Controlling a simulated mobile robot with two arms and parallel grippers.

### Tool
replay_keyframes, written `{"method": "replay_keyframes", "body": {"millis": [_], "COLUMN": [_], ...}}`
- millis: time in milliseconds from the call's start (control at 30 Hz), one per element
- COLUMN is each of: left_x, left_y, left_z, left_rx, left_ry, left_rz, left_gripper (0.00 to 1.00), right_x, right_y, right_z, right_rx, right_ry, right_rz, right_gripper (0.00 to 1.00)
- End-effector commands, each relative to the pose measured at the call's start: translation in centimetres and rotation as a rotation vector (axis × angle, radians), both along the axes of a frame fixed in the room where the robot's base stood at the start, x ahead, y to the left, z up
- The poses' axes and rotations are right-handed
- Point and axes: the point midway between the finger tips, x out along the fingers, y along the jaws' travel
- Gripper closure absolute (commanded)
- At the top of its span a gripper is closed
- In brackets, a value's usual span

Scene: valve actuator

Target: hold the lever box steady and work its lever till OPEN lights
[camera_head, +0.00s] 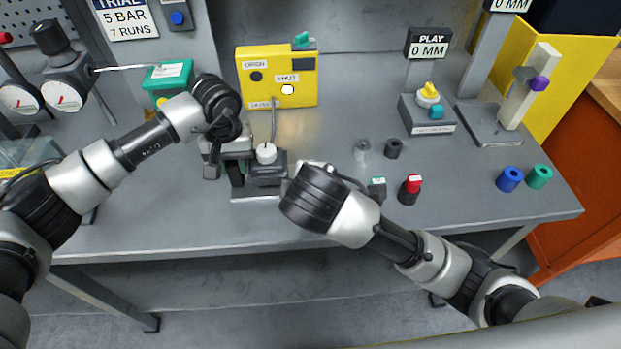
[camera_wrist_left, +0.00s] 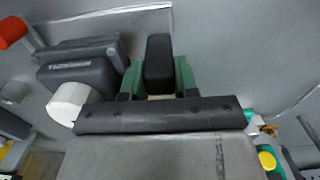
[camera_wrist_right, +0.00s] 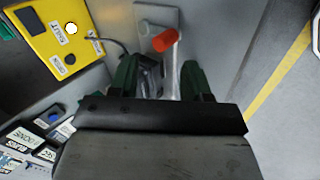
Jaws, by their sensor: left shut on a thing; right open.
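The lever box (camera_head: 266,172) is a dark grey block with a white round knob on top, on the bench; it also shows in the left wrist view (camera_wrist_left: 80,68). My left gripper (camera_wrist_left: 158,85) is shut on a black upright block (camera_wrist_left: 158,62) beside the box. The lever's red end (camera_wrist_right: 165,40) shows in the right wrist view and at the left wrist view's upper left corner. My right gripper (camera_wrist_right: 162,78) is open, its fingers pointing toward the lever, apart from the red end. In the head view my right wrist hides the lever. The yellow indicator box (camera_head: 277,77) has its SHUT lamp lit white; the OPEN lamp is dark.
A cable runs from the yellow box to the lever box. A red-topped black cylinder (camera_head: 410,190) and dark rings stand right of my right wrist. A green box (camera_head: 167,80) and gauges (camera_head: 66,92) are at left. A PLAY display (camera_head: 428,48) stands behind.

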Motion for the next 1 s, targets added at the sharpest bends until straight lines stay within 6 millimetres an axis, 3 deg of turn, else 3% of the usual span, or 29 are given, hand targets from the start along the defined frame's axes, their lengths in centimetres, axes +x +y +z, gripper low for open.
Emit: {"method": "replay_keyframes", "body": {"millis": [333, 700, 1000], "left_x": [-0.1, -0.1, -0.1], "left_y": [0.1, 0.1, 0.1], "left_z": [-0.4, -0.4, -0.4], "left_rx": [0.004, 0.004, 0.004], "left_ry": [0.006, 0.006, 0.006], "left_rz": [0.002, 0.002, 0.002], "left_gripper": [1.00, 1.00, 1.00], "right_x": [-1.7, -4.1, -4.6], "right_y": [0.8, 1.6, 1.7], "right_z": [-1.7, -1.6, -1.4], "right_rx": [-0.569, -1.201, -1.403], "right_ry": [-0.138, -0.180, -0.167], "right_rz": [0.438, 0.782, 0.865], "right_gripper": [0.52, 0.52, 0.52]}}
